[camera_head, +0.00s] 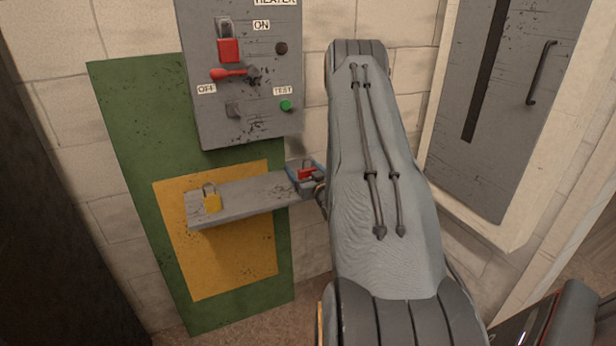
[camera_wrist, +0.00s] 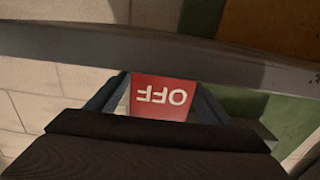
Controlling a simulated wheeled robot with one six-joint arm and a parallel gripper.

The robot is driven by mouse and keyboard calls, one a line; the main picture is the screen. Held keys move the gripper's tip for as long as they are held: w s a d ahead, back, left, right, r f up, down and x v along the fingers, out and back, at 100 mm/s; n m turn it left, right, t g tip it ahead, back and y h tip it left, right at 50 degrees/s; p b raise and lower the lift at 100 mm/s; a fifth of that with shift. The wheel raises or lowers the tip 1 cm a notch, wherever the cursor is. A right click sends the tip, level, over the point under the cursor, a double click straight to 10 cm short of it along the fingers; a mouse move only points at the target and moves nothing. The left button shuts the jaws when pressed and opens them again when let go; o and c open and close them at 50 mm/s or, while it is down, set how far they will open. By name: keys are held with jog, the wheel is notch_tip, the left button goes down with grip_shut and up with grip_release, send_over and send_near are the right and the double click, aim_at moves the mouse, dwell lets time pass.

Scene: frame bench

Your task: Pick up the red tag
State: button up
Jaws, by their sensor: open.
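The red tag (camera_wrist: 160,97), with white OFF lettering upside down in the wrist view, shows between the two blue fingers of my gripper (camera_wrist: 161,86). My gripper is open, with a finger on each side of the tag. I cannot tell whether either finger touches it. The dark gripper body hides the tag's near end. In the head view my gripper (camera_head: 305,180) is at the right end of the grey shelf, partly hidden by my arm. A small red item (camera_head: 307,173) shows there; I cannot tell surely whether it is the tag.
The grey shelf (camera_head: 245,199) juts from a yellow and green panel (camera_head: 235,265) and crosses the wrist view (camera_wrist: 60,45) close by. The heater box (camera_head: 215,110) with a red lever is above. A grey cabinet (camera_head: 510,110) is at right.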

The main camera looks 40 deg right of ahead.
jog(key=c, duration=1.1)
jog(key=shift+r, duration=0.15)
jog(key=shift+s+r+b, duration=0.1)
jog(key=shift+r+b, duration=0.1)
jog(key=shift+b, duration=0.1)
notch_tip(320, 180, up, 6)
jog(key=b, duration=0.2)
jog(key=b+v, duration=0.1)
jog(key=v, duration=1.2)
jog(key=b+v, duration=0.1)
jog(key=v, duration=0.5)
jog(key=shift+s+a+r+b, duration=0.15)
jog(key=shift+s+r+b, duration=0.15)
jog(key=shift+s, duration=0.05)
